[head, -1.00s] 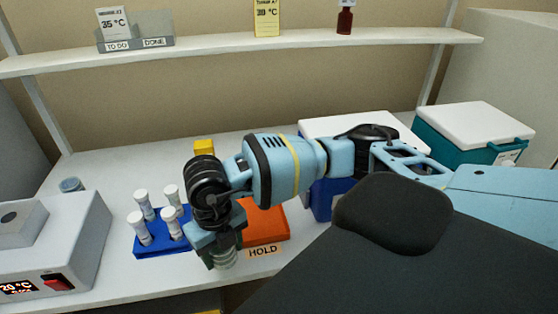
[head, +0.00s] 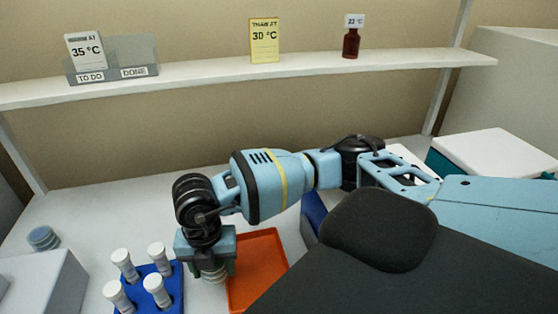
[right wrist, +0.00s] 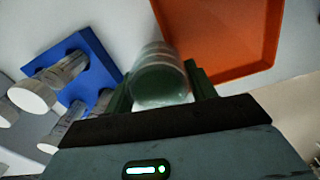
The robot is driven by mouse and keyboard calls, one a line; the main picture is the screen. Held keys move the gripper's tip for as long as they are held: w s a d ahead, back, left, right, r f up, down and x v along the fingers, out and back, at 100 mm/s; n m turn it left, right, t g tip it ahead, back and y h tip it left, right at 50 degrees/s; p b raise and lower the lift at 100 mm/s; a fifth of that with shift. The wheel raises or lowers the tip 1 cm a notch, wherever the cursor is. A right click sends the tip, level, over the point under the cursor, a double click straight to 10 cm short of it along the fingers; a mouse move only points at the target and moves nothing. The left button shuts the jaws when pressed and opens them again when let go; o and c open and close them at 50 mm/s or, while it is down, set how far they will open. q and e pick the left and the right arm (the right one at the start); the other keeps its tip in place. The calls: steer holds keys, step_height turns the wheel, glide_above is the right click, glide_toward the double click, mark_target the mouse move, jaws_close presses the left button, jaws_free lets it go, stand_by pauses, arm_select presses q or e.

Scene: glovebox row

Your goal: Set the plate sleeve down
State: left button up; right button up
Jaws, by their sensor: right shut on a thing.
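The plate sleeve, a clear ribbed cylinder of stacked round plates with a greenish end, is in my right gripper (head: 212,268). In the head view only its lower part (head: 214,276) shows below the fingers. In the right wrist view the sleeve (right wrist: 160,76) sits between both dark green fingers, beside the orange tray (right wrist: 222,68). The orange tray (head: 256,268) is flat and empty where I see it, just right of the gripper in the head view. I cannot tell whether the sleeve touches the table. My left gripper is not in view.
A blue rack (head: 173,287) with several white-capped tubes stands close left of the gripper. A small bluish round stack (head: 43,238) and a grey device (head: 45,285) are further left. A shelf (head: 210,75) runs across the back. A white-lidded box (head: 495,152) stands at the right.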

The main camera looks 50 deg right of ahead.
steer(key=w+d, duration=0.2)
steer(key=w, duration=0.2)
steer(key=w+d+f, duration=0.1)
steer(key=w+d, duration=0.5)
steer(key=w, duration=0.1)
steer(key=shift+w+d+f+b, duration=0.15)
steer(key=shift+w+f+b, duration=0.1)
steer(key=shift+w+b, duration=0.1)
steer(key=shift+w+d, duration=0.25)
steer(key=shift+w, duration=0.1)
steer(key=shift+w+d+f, duration=0.1)
steer(key=shift+w+d, duration=0.1)
steer(key=shift+w, duration=0.05)
steer(key=shift+f, duration=1.6)
steer(key=shift+f, duration=0.1)
steer(key=o, duration=0.6)
steer(key=shift+f, duration=0.1)
steer(key=o, duration=0.5)
steer(key=shift+c, duration=0.2)
